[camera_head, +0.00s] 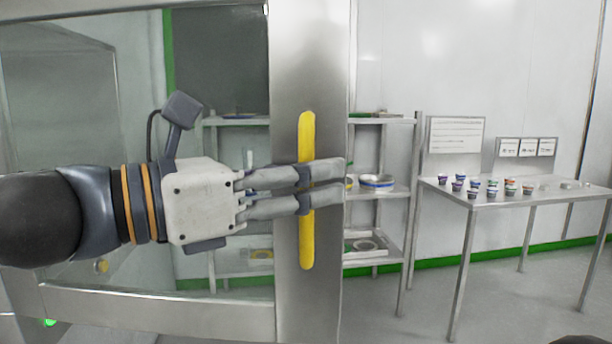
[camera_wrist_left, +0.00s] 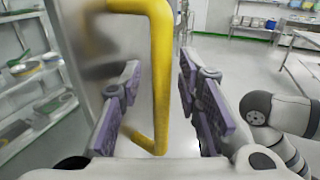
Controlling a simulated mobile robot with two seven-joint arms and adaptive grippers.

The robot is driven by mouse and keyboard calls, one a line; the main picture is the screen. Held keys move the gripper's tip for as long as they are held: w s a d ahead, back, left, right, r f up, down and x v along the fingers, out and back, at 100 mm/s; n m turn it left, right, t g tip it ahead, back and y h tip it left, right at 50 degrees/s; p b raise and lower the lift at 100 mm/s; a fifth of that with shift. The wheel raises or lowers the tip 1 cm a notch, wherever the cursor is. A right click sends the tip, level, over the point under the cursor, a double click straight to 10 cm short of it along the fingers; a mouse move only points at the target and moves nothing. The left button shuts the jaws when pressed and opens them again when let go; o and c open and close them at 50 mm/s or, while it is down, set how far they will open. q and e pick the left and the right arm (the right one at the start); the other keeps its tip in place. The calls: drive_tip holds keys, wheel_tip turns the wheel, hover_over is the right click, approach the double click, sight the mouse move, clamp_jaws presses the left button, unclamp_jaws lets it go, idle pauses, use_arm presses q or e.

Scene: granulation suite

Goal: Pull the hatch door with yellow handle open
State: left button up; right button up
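The hatch door (camera_head: 285,40) has a broad steel frame around a clear pane and fills the left of the head view. Its vertical yellow handle (camera_head: 307,243) is a long bar on the steel strip. My left gripper (camera_head: 325,184) reaches in from the left, with its fingers across the handle's middle. In the left wrist view, the yellow handle (camera_wrist_left: 160,80) runs between the two fingers of the left gripper (camera_wrist_left: 163,100), with gaps showing on both sides. The fingers are open around it. How far the door stands open is unclear. My right gripper is not visible.
A steel shelf rack (camera_head: 413,180) with bowls stands behind the door. A steel table (camera_head: 520,200) with several small cups stands at the right. Grey floor (camera_head: 385,318) is clear between door and table. My grey arm links (camera_wrist_left: 275,115) show at the wrist view's right.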

use_arm(q)
drive_tip(key=shift+s, duration=0.1)
drive_tip(key=v, duration=0.7)
drive_tip(key=shift+a, duration=0.25)
drive_tip(key=shift+s, duration=0.1)
drive_tip(key=d+f+m+g+y, duration=0.2)
drive_tip(key=f, duration=0.9)
drive_tip(key=d+f+m+g+y, duration=0.2)
drive_tip(key=f+y, duration=0.1)
drive_tip(key=f, duration=0.8)
drive_tip(key=s+a+f+m+g+y, duration=0.15)
drive_tip(key=s+f, duration=0.25)
drive_tip(key=f, duration=0.4)
drive_tip(key=s+a+f+m+g+y, duration=0.1)
drive_tip(key=s+f+m+g+y, duration=0.15)
drive_tip(key=f, duration=0.45)
drive_tip(key=s+a+f+m+g+y, duration=0.2)
drive_tip(key=s+a+f+m, duration=0.5)
drive_tip(key=s, duration=0.5)
drive_tip(key=s+a+f+m+g+y, duration=0.3)
drive_tip(key=s+a+f+m, duration=0.4)
drive_tip(key=s, duration=0.5)
wheel_tip(320, 180, down, 3)
drive_tip(key=m+p, duration=0.1)
drive_tip(key=m, duration=0.1)
drive_tip(key=shift+a+m+y, duration=0.3)
drive_tip(key=shift+a+m, duration=0.1)
